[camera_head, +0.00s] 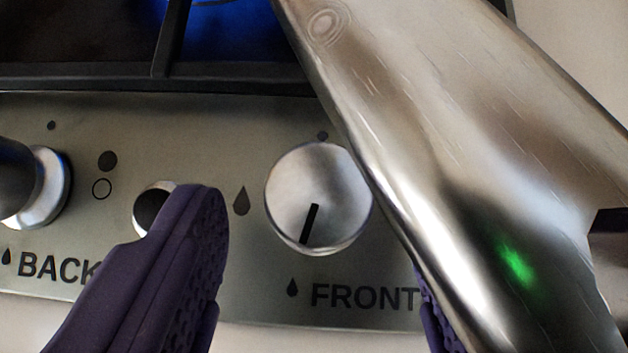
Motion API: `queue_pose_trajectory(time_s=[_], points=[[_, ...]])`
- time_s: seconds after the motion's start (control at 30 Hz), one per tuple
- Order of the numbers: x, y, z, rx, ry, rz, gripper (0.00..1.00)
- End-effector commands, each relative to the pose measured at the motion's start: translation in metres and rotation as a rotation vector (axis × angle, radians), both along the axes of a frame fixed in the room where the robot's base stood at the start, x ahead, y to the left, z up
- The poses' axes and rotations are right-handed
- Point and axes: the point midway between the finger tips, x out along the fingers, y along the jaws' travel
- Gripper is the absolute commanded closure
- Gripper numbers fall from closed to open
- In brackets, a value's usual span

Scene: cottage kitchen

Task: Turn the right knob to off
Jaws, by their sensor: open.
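The right knob (318,190) is a round brushed-metal knob above the FRONT label on the stove panel. Its black pointer mark runs down and slightly left from its centre. My gripper (325,245) is open, with one purple padded finger to the left of the knob and the other mostly hidden behind a large metal part at right. The knob shows between the fingers, and I see no clear contact. A blue flame (238,14) glows at the top.
Another knob (45,185) sits at the left edge near the BACK label. A small dark round button (155,207) is partly covered by my left finger. A black pan grate (120,78) runs above the panel. The pale counter lies below it.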

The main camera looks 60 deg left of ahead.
Motion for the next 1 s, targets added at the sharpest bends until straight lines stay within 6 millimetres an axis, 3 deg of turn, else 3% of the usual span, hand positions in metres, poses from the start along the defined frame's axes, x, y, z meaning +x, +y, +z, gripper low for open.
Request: queue_pose_trajectory(time_s=[0.27, 0.5, 0.53, 1.0], points=[[0.0016, 0.0015, -0.0015, -0.001, -0.001, 0.000, 0.41], [0.0017, 0.0014, -0.0014, 0.000, -0.001, -0.001, 0.94], [0.0017, 0.0014, -0.0014, 0.000, -0.001, -0.001, 0.97], [-0.0009, 0.0044, -0.0033, -0.002, -0.006, -0.122, 0.97]])
